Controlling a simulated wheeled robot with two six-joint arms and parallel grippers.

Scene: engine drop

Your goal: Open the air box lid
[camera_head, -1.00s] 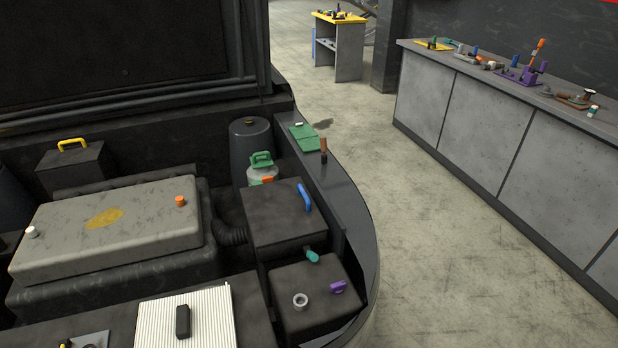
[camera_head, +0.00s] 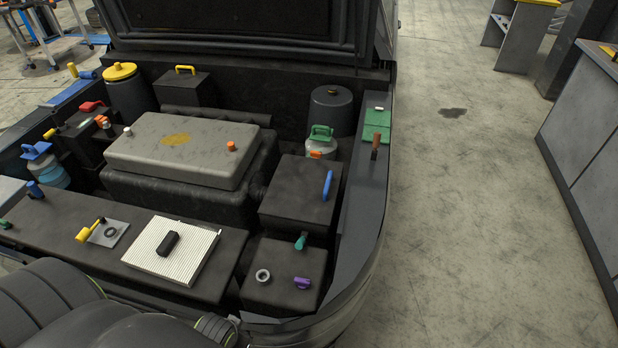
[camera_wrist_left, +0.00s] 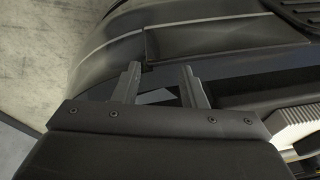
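The dark box with a blue handle (camera_head: 327,185) on top looks like the air box (camera_head: 292,195), at the right side of the engine bay in the head view. Its lid (camera_head: 295,180) looks shut. A corrugated hose meets its left side. My left gripper (camera_wrist_left: 162,92) shows in the left wrist view with its two fingers apart and nothing between them. It is near dark bodywork; its exact place relative to the box cannot be told. In the head view a dark arm of mine fills the lower left, its gripper hidden. My right gripper is not in view.
A pleated white filter (camera_head: 150,258) with a black handle (camera_head: 168,243) lies on the front ledge. A smaller box with a purple knob (camera_head: 301,283) stands in front of the air box, with a teal handle (camera_head: 300,241) between them.

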